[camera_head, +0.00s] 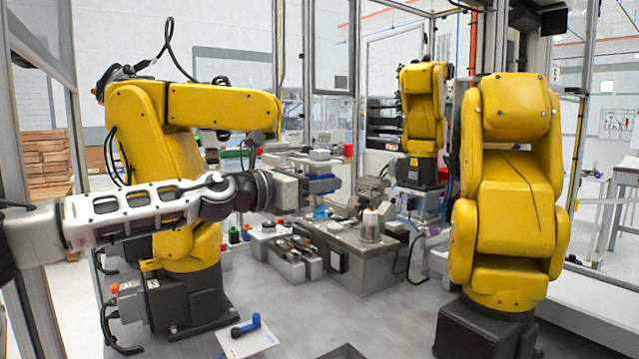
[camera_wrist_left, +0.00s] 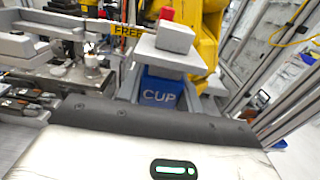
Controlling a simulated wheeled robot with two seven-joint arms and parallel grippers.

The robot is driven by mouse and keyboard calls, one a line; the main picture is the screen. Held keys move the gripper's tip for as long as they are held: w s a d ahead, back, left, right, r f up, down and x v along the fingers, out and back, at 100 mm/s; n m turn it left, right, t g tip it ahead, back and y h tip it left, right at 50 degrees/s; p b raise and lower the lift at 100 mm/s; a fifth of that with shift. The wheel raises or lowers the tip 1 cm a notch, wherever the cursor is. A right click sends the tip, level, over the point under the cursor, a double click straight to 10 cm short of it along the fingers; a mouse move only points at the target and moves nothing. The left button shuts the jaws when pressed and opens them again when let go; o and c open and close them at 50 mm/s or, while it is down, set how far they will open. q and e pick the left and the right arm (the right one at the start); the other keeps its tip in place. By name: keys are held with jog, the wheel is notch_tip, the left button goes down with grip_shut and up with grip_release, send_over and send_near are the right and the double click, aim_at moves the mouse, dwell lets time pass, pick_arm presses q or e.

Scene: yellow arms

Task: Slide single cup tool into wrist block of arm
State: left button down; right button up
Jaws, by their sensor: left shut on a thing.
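My left gripper (camera_head: 306,190) reaches in from the left, in front of the left yellow arm (camera_head: 222,104). It is shut on the single cup tool, which has a blue body (camera_head: 323,185) and a grey block with a red top above it. In the left wrist view the tool's blue face (camera_wrist_left: 160,92) reads CUP, under a grey plate and grey block. The left yellow arm's dark wrist (camera_head: 255,139) hangs above my gripper, apart from the tool. My right gripper is not in view.
A grey machine bench (camera_head: 372,262) with fixtures stands below and behind the tool. Another yellow arm (camera_head: 508,190) stands at the right, and a smaller one (camera_head: 422,110) behind. A blue tool (camera_head: 245,325) lies on a white sheet in front. The front floor is mostly clear.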

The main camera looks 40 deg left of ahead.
pick_arm(q)
jog(key=shift+w+a+f+b, duration=0.15)
jog(key=shift+a+b, duration=0.45)
jog(key=shift+b, duration=0.05)
jog(key=a+b, duration=0.2)
jog(key=w+a+b, duration=0.1)
jog(key=a, duration=0.1)
jog(key=shift+w+r, duration=0.1)
jog(key=shift+r, duration=0.15)
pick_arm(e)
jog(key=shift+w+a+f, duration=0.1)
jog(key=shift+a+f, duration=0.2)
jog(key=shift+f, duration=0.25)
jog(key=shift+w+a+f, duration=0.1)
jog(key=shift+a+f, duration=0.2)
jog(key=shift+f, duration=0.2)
pick_arm(q)
jog(key=shift+b, duration=0.3)
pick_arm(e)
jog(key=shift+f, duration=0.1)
pick_arm(q)
jog(key=shift+a+b, duration=0.25)
jog(key=shift+b, duration=0.1)
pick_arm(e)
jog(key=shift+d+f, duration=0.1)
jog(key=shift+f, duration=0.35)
pick_arm(q)
jog(key=shift+b, duration=0.3)
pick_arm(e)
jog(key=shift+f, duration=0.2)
